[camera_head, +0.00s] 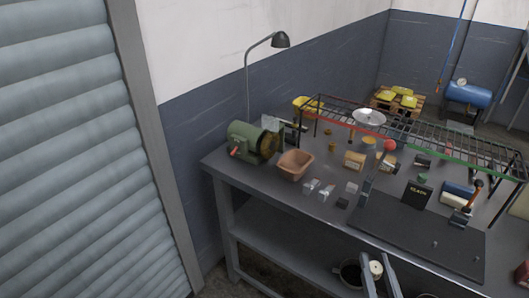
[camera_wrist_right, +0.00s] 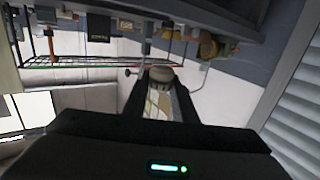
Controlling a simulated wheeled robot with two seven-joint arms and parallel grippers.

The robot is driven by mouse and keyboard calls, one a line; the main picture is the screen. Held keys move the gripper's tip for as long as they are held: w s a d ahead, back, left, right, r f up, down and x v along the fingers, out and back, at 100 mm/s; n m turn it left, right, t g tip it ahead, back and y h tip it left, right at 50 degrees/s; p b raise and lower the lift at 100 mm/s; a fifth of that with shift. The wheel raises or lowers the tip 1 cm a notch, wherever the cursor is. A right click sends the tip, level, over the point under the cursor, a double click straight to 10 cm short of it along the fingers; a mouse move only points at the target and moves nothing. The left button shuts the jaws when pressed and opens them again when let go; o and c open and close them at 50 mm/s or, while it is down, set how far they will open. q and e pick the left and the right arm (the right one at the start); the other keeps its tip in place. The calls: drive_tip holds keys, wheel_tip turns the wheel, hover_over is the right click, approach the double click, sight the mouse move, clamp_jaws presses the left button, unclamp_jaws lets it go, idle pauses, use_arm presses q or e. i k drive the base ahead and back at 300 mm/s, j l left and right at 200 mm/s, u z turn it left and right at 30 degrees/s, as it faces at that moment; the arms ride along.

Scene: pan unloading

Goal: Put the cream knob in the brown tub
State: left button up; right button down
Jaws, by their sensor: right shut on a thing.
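The cream knob (camera_head: 376,268) is at the bottom of the head view, between the fingers of my right gripper (camera_head: 379,278). The gripper is shut on it, in front of the table's front edge and lower than the tabletop in the picture. In the right wrist view the knob (camera_wrist_right: 162,74) shows between the two dark fingertips. The brown tub (camera_head: 293,174) stands on the left part of the table, up and left of the gripper and apart from it. My left gripper is not in view.
A green machine (camera_head: 250,141) stands left of the tub. Small metal blocks (camera_head: 318,188) lie right of it. A wire rack (camera_head: 425,140) spans the back of the table. A dark mat (camera_head: 415,238) covers the front right. A dark round container (camera_head: 349,272) is below the tabletop.

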sight(295, 166)
drive_tip(key=i+j, duration=0.1)
drive_tip(key=j, duration=0.25)
drive_tip(key=i+j, duration=0.15)
drive_tip(key=j, duration=0.25)
drive_tip(key=i+j, duration=0.1)
drive_tip(key=j, duration=0.25)
drive_tip(key=i+j, duration=0.15)
drive_tip(key=j, duration=0.25)
drive_tip(key=i+j, duration=0.1)
drive_tip(key=j, duration=0.25)
